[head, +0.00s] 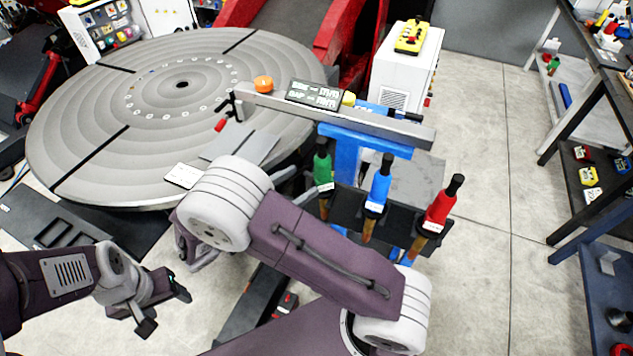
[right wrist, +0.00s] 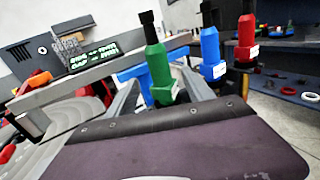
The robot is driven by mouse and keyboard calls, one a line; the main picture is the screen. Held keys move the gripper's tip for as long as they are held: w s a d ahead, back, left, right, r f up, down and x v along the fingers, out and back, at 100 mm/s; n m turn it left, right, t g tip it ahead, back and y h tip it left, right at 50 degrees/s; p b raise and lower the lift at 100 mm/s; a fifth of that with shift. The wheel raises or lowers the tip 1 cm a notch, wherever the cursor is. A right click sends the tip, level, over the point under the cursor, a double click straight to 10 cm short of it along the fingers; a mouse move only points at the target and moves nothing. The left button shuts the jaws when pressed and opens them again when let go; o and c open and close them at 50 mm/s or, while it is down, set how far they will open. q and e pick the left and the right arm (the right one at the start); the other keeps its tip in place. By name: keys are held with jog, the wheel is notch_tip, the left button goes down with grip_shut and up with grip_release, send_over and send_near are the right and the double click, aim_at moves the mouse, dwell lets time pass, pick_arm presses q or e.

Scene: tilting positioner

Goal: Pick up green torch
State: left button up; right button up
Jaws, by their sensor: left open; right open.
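The green torch (head: 323,168) stands upright, black tip up, leftmost in a dark holder (head: 403,216) on the blue stand. It also shows in the right wrist view (right wrist: 158,68). The blue torch (head: 378,185) and red torch (head: 440,206) stand to its right. My right gripper (right wrist: 160,82) is open, its grey fingers appearing on either side of the green torch; whether they touch it I cannot tell. My right arm mostly hides this gripper in the head view. My left gripper (head: 166,309) is open and empty at lower left, away from the torches.
A grey bar with a display (head: 313,94) runs above and behind the torches. A large round grey turntable (head: 90,110) fills the left. A white cabinet (head: 405,72) stands behind, and dark shelving (head: 590,195) stands at the right. The floor between stand and shelving is clear.

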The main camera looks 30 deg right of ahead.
aim_at(316, 172)
jog(key=shift+r+p+x, duration=0.25)
jog(key=shift+p+x, duration=0.3)
jog(key=shift+x, duration=0.65)
jog(key=shift+d+f, duration=0.15)
jog(key=shift+d, duration=0.25)
jog(key=p+x, duration=0.2)
jog(key=x, duration=0.2)
jog(key=shift+w+d+f, duration=0.15)
jog(key=shift+w+d, duration=0.1)
jog(key=shift+d, duration=0.05)
jog(key=shift+w+d+f, duration=0.1)
jog(key=shift+d+f, duration=0.05)
jog(key=shift+d, duration=0.15)
grip_shut()
